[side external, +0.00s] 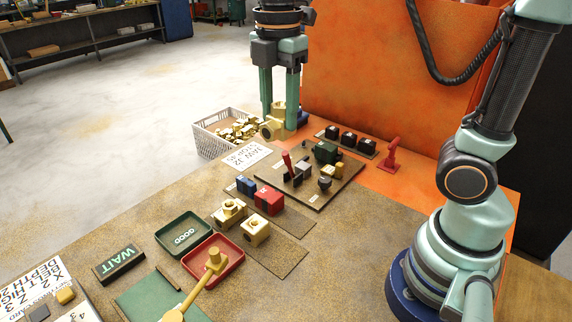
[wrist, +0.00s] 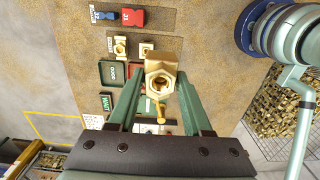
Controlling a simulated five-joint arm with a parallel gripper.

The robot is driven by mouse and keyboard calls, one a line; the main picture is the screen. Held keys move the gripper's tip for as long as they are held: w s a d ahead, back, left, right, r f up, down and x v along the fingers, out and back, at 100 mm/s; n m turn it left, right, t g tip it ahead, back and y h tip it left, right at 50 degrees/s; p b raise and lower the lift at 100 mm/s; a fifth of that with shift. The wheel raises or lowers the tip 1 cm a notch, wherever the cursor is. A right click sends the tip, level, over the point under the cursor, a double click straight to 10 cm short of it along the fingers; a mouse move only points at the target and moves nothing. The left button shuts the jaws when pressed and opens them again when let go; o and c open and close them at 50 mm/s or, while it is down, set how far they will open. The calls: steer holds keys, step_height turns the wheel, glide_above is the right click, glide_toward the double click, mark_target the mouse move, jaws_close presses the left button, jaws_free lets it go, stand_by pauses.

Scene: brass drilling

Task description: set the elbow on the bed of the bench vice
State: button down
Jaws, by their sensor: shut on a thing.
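My gripper (side external: 280,116) is shut on a brass elbow (side external: 273,127), which hangs between its green fingers above the far side of the bench. In the wrist view my gripper (wrist: 160,92) has one finger on either side of the elbow (wrist: 161,70), whose hexagonal open end faces the camera. The bench vice appears to be the grey-jawed fixture (side external: 303,171) with a red lever on the dark plate, lower and to the right of my gripper. The elbow is apart from it. The vice bed is small and hard to make out, and the vice does not show clearly in the wrist view.
A green block (side external: 325,152) and small pieces share the plate. A red clamp (side external: 390,155) stands right. Red (side external: 269,201) and blue (side external: 246,185) blocks, two brass fittings, and green (side external: 162,236) and red (side external: 238,258) trays lie nearer.

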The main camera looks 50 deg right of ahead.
steer(key=w+d, duration=0.4)
steer(key=d, duration=0.9)
steer(key=w+d, duration=0.5)
steer(key=d, duration=0.8)
steer(key=shift+s+a+f, duration=0.1)
steer(key=shift+a+f, duration=0.05)
steer(key=shift+f, duration=5.3)
steer(key=shift+s+a+f, duration=0.1)
steer(key=shift+a+f, duration=0.05)
steer(key=shift+f, duration=5.25)
steer(key=shift+f, duration=1.45)
jaws_free()
